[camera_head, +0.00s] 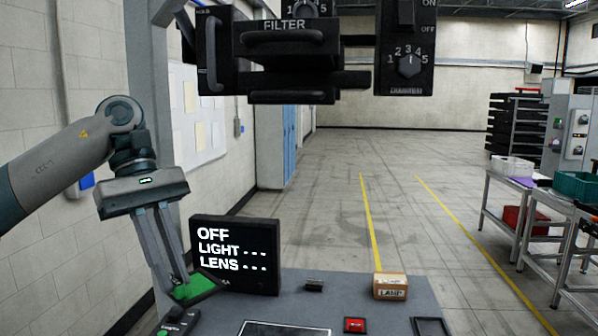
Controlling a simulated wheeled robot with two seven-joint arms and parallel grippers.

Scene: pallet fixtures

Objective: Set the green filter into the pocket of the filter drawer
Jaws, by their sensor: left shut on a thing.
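The green filter (197,287) is a flat green piece with a dark frame, low at the left of the grey bench. My left gripper (180,284) is shut on it and points down, holding it tilted in front of the display's lower left corner. I cannot tell whether the filter touches the bench. The filter drawer (290,72) is in the black unit marked FILTER, high at the top centre, far above the gripper. I see it from the front and its pocket is hidden. My right gripper is not in view.
A black display (235,255) reads OFF, LIGHT and LENS. A LAMP box (390,286), a red button (354,325) and a small black part (314,284) are on the grey bench (335,298). A dial panel (405,50) hangs beside the drawer. The space between bench and drawer is free.

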